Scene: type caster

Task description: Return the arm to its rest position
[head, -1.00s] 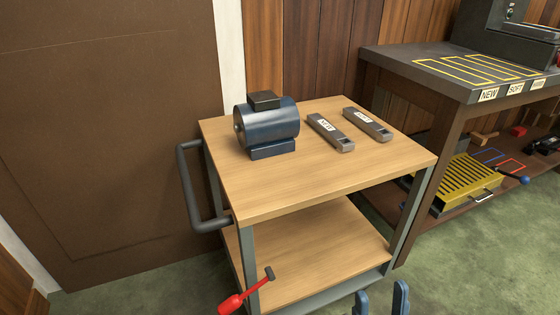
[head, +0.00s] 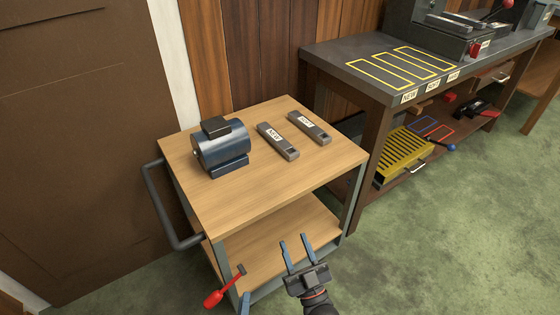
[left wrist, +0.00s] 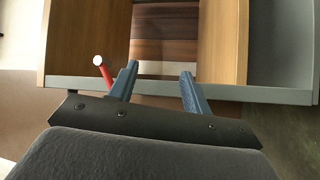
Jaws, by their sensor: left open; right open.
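My right gripper (head: 295,250) is open and empty, its two blue fingers apart, in front of the cart's lower shelf in the head view. My left gripper (head: 245,302) shows only a blue fingertip at the bottom edge of the head view. In the left wrist view, the left gripper (left wrist: 156,85) is open, with nothing held between its fingers. A red-handled lever (head: 225,287) is beside it at the cart's front leg; a red rod with a pale end (left wrist: 104,72) shows just left of the fingers in the left wrist view.
The wooden cart (head: 275,188) carries a blue motor (head: 221,148) and two grey bars, labelled NEW (head: 278,141) and SOFT (head: 309,128). A dark workbench (head: 350,62) stands behind right, with a yellow slotted block (head: 403,153) on its lower shelf. Green floor at right is clear.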

